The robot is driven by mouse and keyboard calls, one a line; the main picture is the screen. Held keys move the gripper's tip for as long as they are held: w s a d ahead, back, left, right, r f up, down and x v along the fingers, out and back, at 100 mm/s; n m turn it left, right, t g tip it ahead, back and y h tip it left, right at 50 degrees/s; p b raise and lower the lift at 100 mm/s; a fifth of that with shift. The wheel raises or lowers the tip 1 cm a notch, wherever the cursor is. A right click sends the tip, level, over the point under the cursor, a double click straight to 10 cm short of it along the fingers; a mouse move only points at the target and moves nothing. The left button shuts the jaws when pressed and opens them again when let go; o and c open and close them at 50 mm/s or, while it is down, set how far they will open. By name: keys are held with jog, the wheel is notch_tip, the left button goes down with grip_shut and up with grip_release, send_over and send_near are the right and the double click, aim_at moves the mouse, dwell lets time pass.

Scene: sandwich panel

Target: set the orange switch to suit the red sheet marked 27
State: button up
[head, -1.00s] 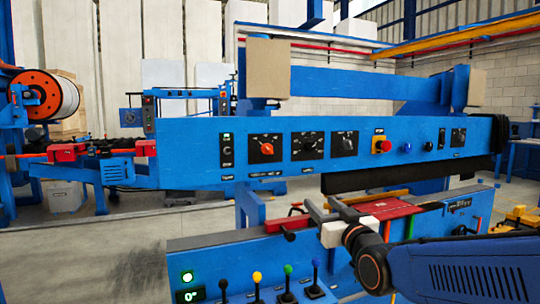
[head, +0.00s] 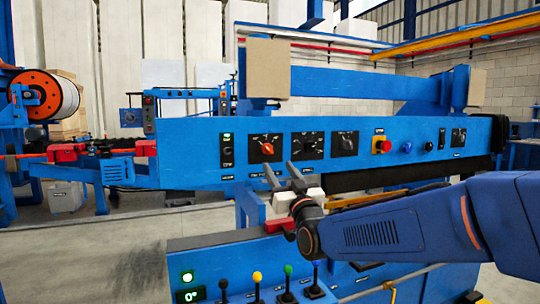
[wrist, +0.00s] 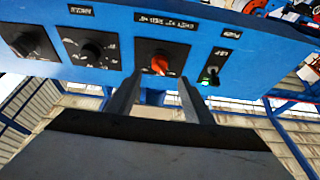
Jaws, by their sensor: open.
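The orange switch (head: 267,149) is a small rotary knob on a black plate at the left of the blue panel. It also shows in the wrist view (wrist: 160,63), where the picture is upside down and the knob sits slightly turned; its scale marks are too small to read. My gripper (head: 281,172) is open and empty, just below and in front of the switch in the head view. In the wrist view its two fingers (wrist: 160,84) point at the plate, one to each side of the knob, apparently short of it. The red sheet is hidden behind my arm.
Two black rotary knobs (head: 308,145) (head: 345,143) sit right of the orange switch. A small toggle (head: 227,150) with a green light is to its left. A red mushroom button (head: 382,146) is farther right. Several coloured levers (head: 257,285) stand below.

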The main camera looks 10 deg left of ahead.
aim_at(269, 152)
jog(key=x, duration=0.9)
jog(key=shift+w+a, duration=0.1)
jog(key=shift+c, duration=0.6)
jog(key=c, duration=0.9)
